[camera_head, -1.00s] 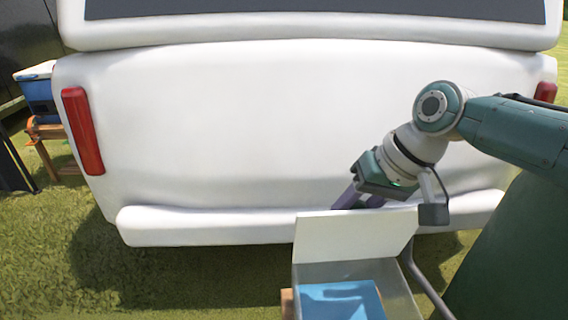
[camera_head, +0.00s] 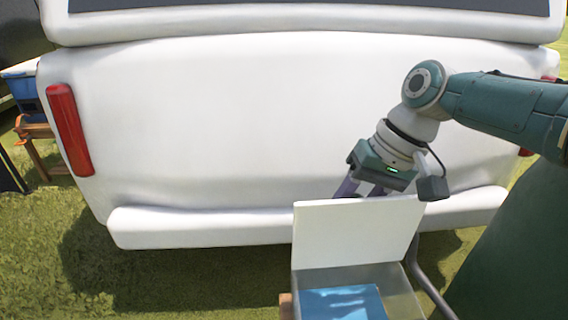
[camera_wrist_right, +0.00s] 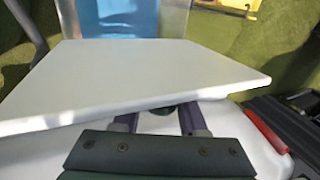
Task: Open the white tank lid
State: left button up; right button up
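The white tank lid (camera_head: 355,235) stands raised at the far edge of an open box-like tank (camera_head: 402,291) in the head view. A blue surface (camera_head: 342,302) shows inside the tank. My right gripper (camera_head: 360,189) is behind the lid, its two fingers apart and pointing down toward it. The fingertips are hidden behind the lid. In the right wrist view the lid (camera_wrist_right: 140,78) spans the picture in front of the spread fingers (camera_wrist_right: 160,121); whether they touch it cannot be told. My left gripper is not in view.
A white vehicle (camera_head: 230,130) with a bumper (camera_head: 180,228) stands close behind the tank and my right gripper. A blue and white box (camera_head: 24,88) on a wooden stand (camera_head: 36,140) is at the far left. Grass (camera_head: 40,250) is clear at the lower left.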

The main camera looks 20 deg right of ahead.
jog(key=o, duration=0.3)
jog(key=p+v, duration=0.5)
jog(key=v, duration=0.4)
jog(key=shift+r, duration=0.2)
jog(key=shift+s+d+r, duration=0.1)
jog(key=shift+r, duration=0.15)
